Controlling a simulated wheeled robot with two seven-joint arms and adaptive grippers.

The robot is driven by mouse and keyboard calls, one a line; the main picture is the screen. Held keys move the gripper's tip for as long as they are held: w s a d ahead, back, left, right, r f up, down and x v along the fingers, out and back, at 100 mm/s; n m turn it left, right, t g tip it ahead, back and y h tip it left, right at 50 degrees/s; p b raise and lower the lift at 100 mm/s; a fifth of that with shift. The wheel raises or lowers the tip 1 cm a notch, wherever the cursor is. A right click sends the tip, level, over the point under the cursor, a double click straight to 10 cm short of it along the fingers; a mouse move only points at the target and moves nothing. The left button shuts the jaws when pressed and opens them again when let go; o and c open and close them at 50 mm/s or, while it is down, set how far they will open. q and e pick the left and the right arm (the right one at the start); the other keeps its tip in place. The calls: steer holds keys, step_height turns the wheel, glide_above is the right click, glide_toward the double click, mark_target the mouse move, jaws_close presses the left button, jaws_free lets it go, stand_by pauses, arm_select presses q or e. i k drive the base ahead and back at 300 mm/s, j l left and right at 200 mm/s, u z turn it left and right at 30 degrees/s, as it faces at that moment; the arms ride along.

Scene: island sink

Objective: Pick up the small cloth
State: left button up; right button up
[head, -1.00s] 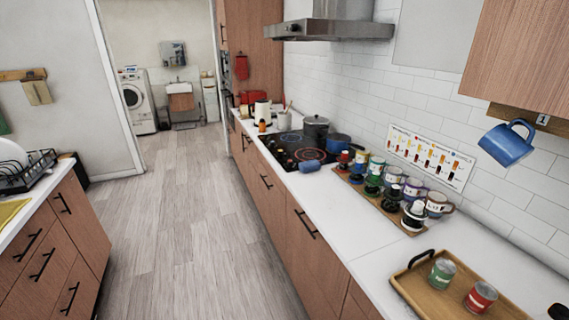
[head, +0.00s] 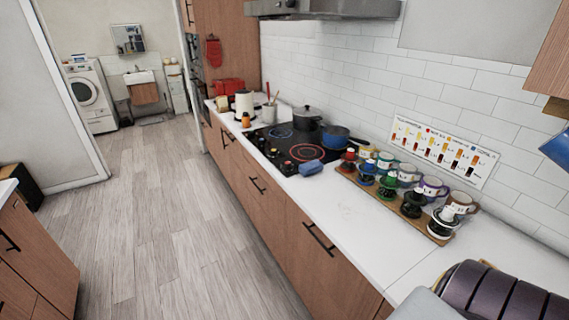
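A small blue folded or rolled item (head: 311,168), which looks like a cloth, lies on the white counter (head: 345,208) at the front right corner of the black stove. It is too small to be sure of its material. No gripper touches it. My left gripper is not in view.
Several mugs and coffee drippers stand on a wooden board (head: 396,208) right of the blue item. A blue pan (head: 336,137) and dark pot (head: 306,118) sit on the stove (head: 288,142). The wooden floor (head: 180,225) on the left is clear.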

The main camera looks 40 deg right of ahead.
mark_target(308, 168)
steer(key=i+u, duration=0.1)
steer(key=i, duration=0.7)
steer(key=i+j+z, duration=0.1)
steer(key=i+z, duration=0.2)
steer(key=i+j+z, duration=0.3)
steer(key=i, duration=0.2)
steer(key=i+j+z, duration=0.15)
steer(key=i+z, duration=0.15)
steer(key=z, duration=0.15)
steer(key=i+j+z, duration=0.25)
steer(key=z, duration=0.2)
steer(key=i+j+z, duration=0.2)
steer(key=j+z, duration=0.15)
steer(key=z, duration=0.15)
steer(key=i+j+z, duration=0.15)
steer(key=j+z, duration=0.65)
steer(key=j, duration=0.2)
steer(key=i+j, duration=0.05)
